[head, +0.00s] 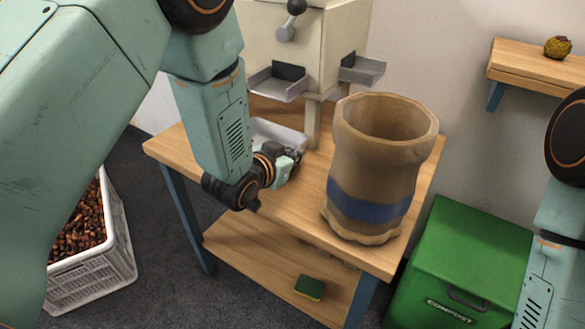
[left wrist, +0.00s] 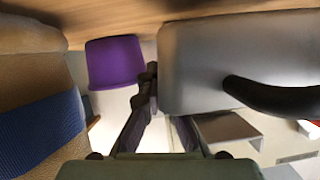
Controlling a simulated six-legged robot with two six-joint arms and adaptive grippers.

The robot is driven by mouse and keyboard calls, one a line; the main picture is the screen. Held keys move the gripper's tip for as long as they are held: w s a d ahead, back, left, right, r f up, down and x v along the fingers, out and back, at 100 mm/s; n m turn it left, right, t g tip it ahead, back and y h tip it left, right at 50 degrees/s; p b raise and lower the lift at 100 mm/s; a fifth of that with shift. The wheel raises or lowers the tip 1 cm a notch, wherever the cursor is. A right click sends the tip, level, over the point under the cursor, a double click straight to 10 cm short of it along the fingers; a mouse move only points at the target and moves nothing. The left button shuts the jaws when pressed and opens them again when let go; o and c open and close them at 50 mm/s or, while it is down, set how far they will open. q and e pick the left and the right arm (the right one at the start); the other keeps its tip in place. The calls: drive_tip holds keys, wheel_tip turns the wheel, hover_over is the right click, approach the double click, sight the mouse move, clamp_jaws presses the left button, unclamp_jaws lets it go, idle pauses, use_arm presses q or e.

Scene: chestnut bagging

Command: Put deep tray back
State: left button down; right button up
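The grey metal deep tray (head: 277,132) is at the back of the wooden table, below the machine's outlets. In the left wrist view it fills the upper right as a grey box shape (left wrist: 205,62). My left gripper (head: 295,154) is at the tray's near right side. In the left wrist view my left gripper (left wrist: 158,88) has its fingers leaning together at the tray's edge, one of them partly hidden behind the tray. They look shut on the tray wall. My right arm shows at the right edge, but its gripper is out of view.
A brown sack (head: 375,165) with a blue band stands open on the table, right of my left gripper. The cream machine (head: 330,40) stands behind. A purple container (left wrist: 114,62) shows in the left wrist view. A green compost bin (head: 465,255) stands right of the table.

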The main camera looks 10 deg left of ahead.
sight(297, 163)
use_arm(q)
drive_tip(key=f, duration=0.2)
drive_tip(key=f+b, duration=0.1)
drive_tip(key=shift+a+f, duration=0.25)
drive_tip(key=shift+w, duration=0.15)
drive_tip(key=shift+d, duration=0.1)
drive_tip(key=shift+r, duration=0.1)
drive_tip(key=shift+s, duration=0.2)
drive_tip(key=c, duration=2.1)
unclamp_jaws()
drive_tip(key=o, duration=0.5)
drive_tip(key=shift+w+f, duration=0.15)
drive_tip(key=shift+f, duration=0.1)
drive_tip(key=shift+o, duration=0.4)
drive_tip(key=shift+r, duration=0.1)
